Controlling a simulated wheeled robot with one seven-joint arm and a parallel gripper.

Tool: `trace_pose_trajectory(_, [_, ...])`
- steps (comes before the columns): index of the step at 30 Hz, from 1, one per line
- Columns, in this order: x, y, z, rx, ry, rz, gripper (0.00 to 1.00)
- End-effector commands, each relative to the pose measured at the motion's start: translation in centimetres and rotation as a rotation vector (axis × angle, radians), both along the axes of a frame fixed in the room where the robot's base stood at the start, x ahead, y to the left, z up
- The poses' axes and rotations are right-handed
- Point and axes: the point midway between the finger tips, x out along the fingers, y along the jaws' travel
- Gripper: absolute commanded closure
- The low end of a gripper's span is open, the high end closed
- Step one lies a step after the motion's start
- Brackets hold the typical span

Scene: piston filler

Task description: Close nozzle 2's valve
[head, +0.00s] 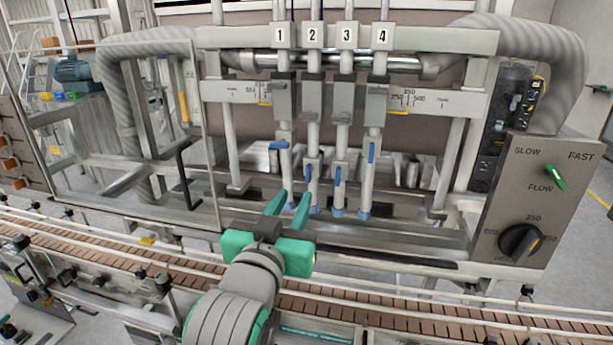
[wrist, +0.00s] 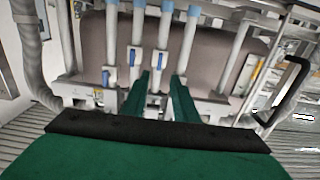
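Nozzle 2 (head: 313,135) hangs under the label 2 in the head view. Its blue valve handle (head: 308,173) points down along the pipe. My gripper (head: 294,194) is open, with its green fingers spread in front of and below the valves of nozzles 1 and 2. The right finger's tip lies just below nozzle 2's handle in the picture; I cannot tell whether they touch. In the wrist view, the nozzles appear upside down and my open gripper (wrist: 161,74) has a pipe between its fingers, seen beyond them.
The conveyor (head: 400,305) runs in front. A control panel (head: 540,205) stands at right, and a black bar handle (head: 184,175) at left.

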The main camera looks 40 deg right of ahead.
Motion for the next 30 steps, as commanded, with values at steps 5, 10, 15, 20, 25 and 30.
trace_pose_trajectory(5, [0.8, -1.2, 0.1, 0.003, -0.001, -0.004, 0.73])
trace_pose_trajectory(10, [2.7, -3.4, 0.1, 0.004, 0.000, -0.005, 0.73])
trace_pose_trajectory(15, [4.7, -5.6, 0.1, 0.004, 0.000, -0.003, 0.73])
trace_pose_trajectory(20, [6.0, -7.2, 0.1, 0.002, -0.001, -0.003, 0.73])
trace_pose_trajectory(25, [6.8, -8.1, 0.1, 0.003, -0.002, -0.002, 0.73])
trace_pose_trajectory(30, [6.9, -8.2, 0.1, 0.002, -0.002, -0.001, 0.73])
